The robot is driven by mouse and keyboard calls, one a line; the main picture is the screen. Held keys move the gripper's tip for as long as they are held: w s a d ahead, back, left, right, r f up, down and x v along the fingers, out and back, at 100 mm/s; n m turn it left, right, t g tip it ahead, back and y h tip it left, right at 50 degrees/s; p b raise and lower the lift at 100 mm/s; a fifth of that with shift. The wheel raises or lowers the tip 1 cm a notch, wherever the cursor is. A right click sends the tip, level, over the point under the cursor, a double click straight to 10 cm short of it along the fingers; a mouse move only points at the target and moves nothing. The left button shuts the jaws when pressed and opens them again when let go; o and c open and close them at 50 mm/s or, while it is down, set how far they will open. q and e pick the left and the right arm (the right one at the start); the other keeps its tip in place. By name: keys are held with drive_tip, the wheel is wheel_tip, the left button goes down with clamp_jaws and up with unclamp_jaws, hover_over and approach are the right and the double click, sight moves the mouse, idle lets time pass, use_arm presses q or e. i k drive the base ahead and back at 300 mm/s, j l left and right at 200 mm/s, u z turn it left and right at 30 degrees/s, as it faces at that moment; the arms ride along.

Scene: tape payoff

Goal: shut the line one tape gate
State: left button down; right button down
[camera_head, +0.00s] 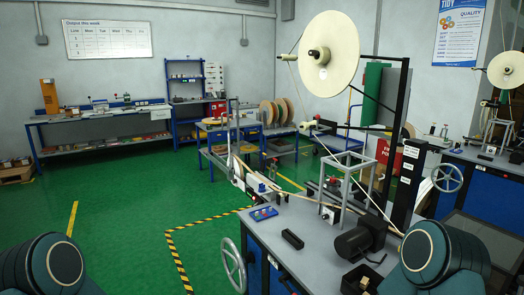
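The near tape payoff machine stands on a blue-sided bench (290,245) at the centre right. Its large white tape reel (345,70) is mounted high, and tape runs down from it past a roller to the bench top. A long pale tape guide assembly (252,183) sits at the bench's far left edge. It may include the tape gate, but it is too small to tell which part is the gate or whether it is open. Neither of my grippers is in view; only my arm segments show at the bottom left and bottom right corners.
A handwheel (233,265) sticks out from the bench's left side. A blue button box (264,213), a black block (292,239) and a dark motor (354,243) are on the bench. A second reel machine (506,70) stands at the right. Green floor (120,220) at the left is clear.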

sight(262, 166)
drive_tip(key=i+j, duration=0.35)
drive_tip(key=i, duration=0.2)
drive_tip(key=i+j, duration=0.35)
drive_tip(key=i, duration=0.15)
drive_tip(key=i+j, duration=0.35)
drive_tip(key=i, duration=0.2)
drive_tip(key=i+j, duration=0.3)
drive_tip(key=i, duration=0.2)
